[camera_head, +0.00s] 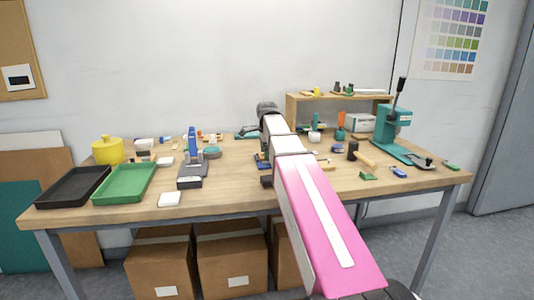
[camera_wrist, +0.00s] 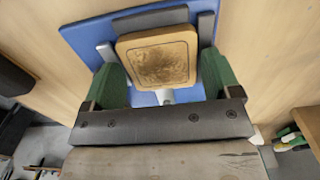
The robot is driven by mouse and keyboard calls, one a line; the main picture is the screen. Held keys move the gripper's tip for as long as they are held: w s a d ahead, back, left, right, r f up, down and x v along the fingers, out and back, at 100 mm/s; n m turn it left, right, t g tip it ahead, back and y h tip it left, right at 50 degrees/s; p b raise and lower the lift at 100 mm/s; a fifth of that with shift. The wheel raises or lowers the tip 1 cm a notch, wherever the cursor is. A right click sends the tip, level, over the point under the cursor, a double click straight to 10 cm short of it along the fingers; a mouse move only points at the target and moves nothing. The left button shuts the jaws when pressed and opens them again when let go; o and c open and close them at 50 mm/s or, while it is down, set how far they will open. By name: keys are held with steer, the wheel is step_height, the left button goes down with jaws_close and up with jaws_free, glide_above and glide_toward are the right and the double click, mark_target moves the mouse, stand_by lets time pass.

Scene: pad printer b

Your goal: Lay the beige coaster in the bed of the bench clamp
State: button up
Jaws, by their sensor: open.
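The beige coaster (camera_wrist: 158,60) shows in the wrist view as a rounded square with a darker worn patch on top. It lies over the bench clamp (camera_wrist: 78,35), which has a blue base and grey blocks behind and at both sides of the coaster. The coaster appears to lie flat between these blocks; I cannot tell whether it is fully down. My gripper (camera_wrist: 162,72) is open, with one green finger on each side of the coaster, close to its edges. In the head view my arm hides the coaster and most of the clamp.
A green tray (camera_head: 124,184) and a black tray (camera_head: 73,188) are at the table's left. A blue-and-grey device (camera_head: 192,173) stands left of my arm. A teal press (camera_head: 393,135) and a wooden mallet (camera_head: 362,156) are at the right. A low shelf (camera_head: 291,108) stands behind.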

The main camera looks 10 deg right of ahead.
steer(key=shift+r, duration=0.1)
stand_by(0.3)
steer(key=shift+r, duration=1.4)
steer(key=o, duration=0.3)
steer(key=shift+r, duration=0.1)
steer(key=shift+r, duration=1.9)
step_height(320, 180, up, 11)
